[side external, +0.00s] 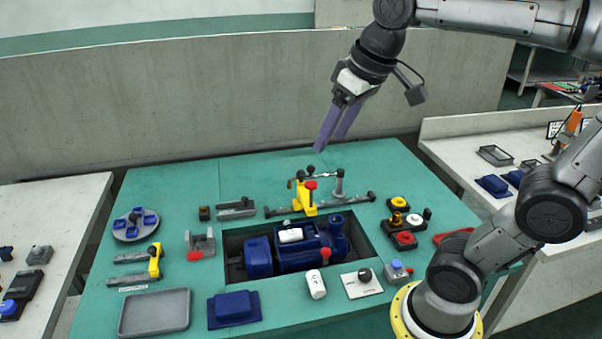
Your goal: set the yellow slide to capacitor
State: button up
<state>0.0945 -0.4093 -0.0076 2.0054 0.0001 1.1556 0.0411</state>
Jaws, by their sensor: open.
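Two yellow sliding parts show. One yellow carriage (305,198) with a red knob stands on a dark rail (355,201) behind the pump recess. The other, a yellow bridge (155,261) with a black knob, spans two grey bars at the left. A small white label (133,288) lies near it; its text is too small to read. I cannot tell which position is marked capacitor. A white cylinder (316,284) stands in front of the recess and may be a capacitor. My gripper (328,142) is open and empty, high above the back of the table, apart from both yellow parts.
A blue pump and motor (297,257) sit in the recess. A grey tray (155,313) and blue block (233,308) lie in front. A round dish (136,225) is at left, and a button box (405,223) at right. The table's back left is clear.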

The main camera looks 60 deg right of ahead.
jog(key=w+d+m+g, duration=0.2)
jog(key=w+d, duration=0.3)
jog(key=w, duration=0.4)
jog(key=m+g, duration=0.2)
jog(key=g, duration=0.1)
send_over(301, 170)
notch_tip(301, 170, down, 12)
notch_tip(301, 170, down, 13)
jog(key=shift+f, duration=0.15)
grip_shut()
